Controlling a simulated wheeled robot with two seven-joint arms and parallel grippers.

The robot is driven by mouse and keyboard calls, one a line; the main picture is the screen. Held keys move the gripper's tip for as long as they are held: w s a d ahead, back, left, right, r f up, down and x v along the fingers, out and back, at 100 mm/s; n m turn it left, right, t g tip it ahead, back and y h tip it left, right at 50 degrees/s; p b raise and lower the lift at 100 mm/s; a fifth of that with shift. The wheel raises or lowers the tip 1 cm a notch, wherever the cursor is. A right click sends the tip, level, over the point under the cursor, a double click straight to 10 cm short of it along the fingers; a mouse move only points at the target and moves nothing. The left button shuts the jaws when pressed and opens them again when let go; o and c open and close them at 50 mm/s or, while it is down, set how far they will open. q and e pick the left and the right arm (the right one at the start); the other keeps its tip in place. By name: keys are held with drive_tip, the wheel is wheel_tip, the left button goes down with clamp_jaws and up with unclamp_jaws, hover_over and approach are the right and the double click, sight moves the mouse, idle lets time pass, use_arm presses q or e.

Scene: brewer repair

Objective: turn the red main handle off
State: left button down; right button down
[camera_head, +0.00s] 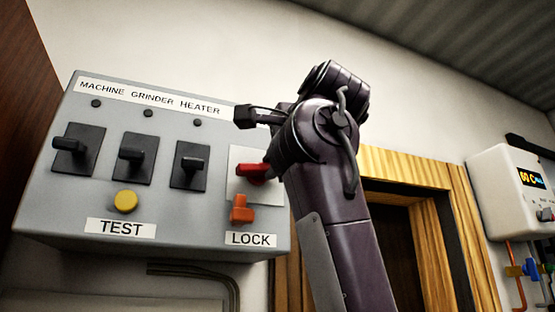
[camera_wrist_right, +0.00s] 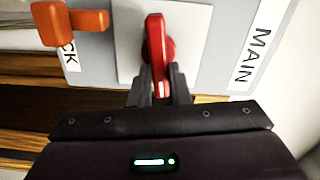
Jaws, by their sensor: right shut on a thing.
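The red main handle (camera_head: 252,170) sits on a pale square plate (camera_head: 240,190) at the right side of the grey switch box. It lies roughly level, its free end pointing right toward my right gripper. In the right wrist view the red handle (camera_wrist_right: 157,42) runs down between the two dark fingers. My right gripper (camera_wrist_right: 161,90) is shut on its end; its fingertips are mostly hidden behind my wrist in the head view. The MAIN label (camera_wrist_right: 250,52) shows beside the plate in the wrist view. My left gripper is not in view.
An orange lock piece (camera_head: 241,208) is just below the red handle, above the LOCK label (camera_head: 250,239). Several black switches, including the heater switch (camera_head: 190,166), and a yellow TEST button (camera_head: 125,201) are to the left. A white unit (camera_head: 510,190) hangs at far right.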

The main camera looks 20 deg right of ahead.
drive_tip(key=shift+r+m, duration=0.1)
drive_tip(key=shift+m, duration=0.9)
drive_tip(key=shift+d, duration=0.1)
drive_tip(key=c, duration=1.6)
unclamp_jaws()
drive_tip(key=shift+w, duration=0.1)
drive_tip(key=shift+o, duration=1.1)
drive_tip(key=shift+w+a, duration=0.25)
drive_tip(key=shift+w, duration=0.05)
drive_tip(key=shift+w+a+f, duration=0.2)
drive_tip(key=shift+w+f, duration=0.05)
drive_tip(key=shift+w, duration=0.15)
drive_tip(key=s+b, duration=0.2)
drive_tip(key=s, duration=0.2)
drive_tip(key=s+b, duration=0.2)
drive_tip(key=s, duration=0.2)
drive_tip(key=shift+d, duration=0.2)
drive_tip(key=shift+w, duration=0.1)
